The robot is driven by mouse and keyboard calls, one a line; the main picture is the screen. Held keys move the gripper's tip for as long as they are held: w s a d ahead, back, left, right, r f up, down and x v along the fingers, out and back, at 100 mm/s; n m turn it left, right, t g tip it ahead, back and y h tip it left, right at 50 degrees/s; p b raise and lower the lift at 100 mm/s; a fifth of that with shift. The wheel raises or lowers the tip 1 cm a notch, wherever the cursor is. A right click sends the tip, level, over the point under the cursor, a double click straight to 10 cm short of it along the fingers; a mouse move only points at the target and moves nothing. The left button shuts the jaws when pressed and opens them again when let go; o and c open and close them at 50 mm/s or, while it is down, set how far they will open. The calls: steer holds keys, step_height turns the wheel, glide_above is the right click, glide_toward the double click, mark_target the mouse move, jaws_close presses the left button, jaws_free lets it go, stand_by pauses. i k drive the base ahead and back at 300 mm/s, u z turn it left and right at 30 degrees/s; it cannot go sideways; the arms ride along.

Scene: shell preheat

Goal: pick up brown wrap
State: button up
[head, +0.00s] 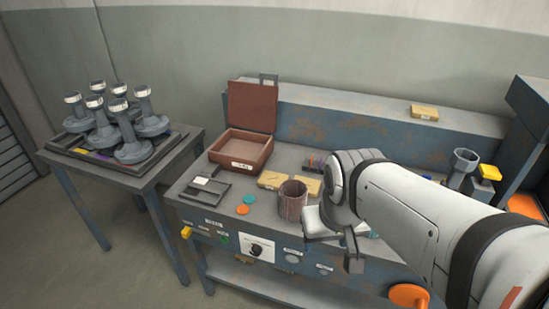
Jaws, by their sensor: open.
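A dull brown, upright, open-topped cylinder (291,202) stands near the front of the grey workbench. It looks like the brown wrap, though I cannot be sure from this view. My gripper (335,240) is open, close to the right of the cylinder and over the bench's front edge. Nothing shows between the jaws. My arm hides part of the bench behind it. I cannot tell whether the gripper touches the cylinder.
Tan packets (272,180) lie behind the cylinder. An open brown case (240,150) stands at the back left. Orange and teal discs (243,209) lie left of the cylinder. A side table (165,172) holds several grey shells. A grey cup (463,165) stands at the right.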

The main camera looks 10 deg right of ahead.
mark_target(293, 193)
steer(key=z, duration=2.5)
steer(key=k, duration=1.65)
steer(key=u, duration=1)
steer(key=i, duration=1)
steer(key=u, duration=0.05)
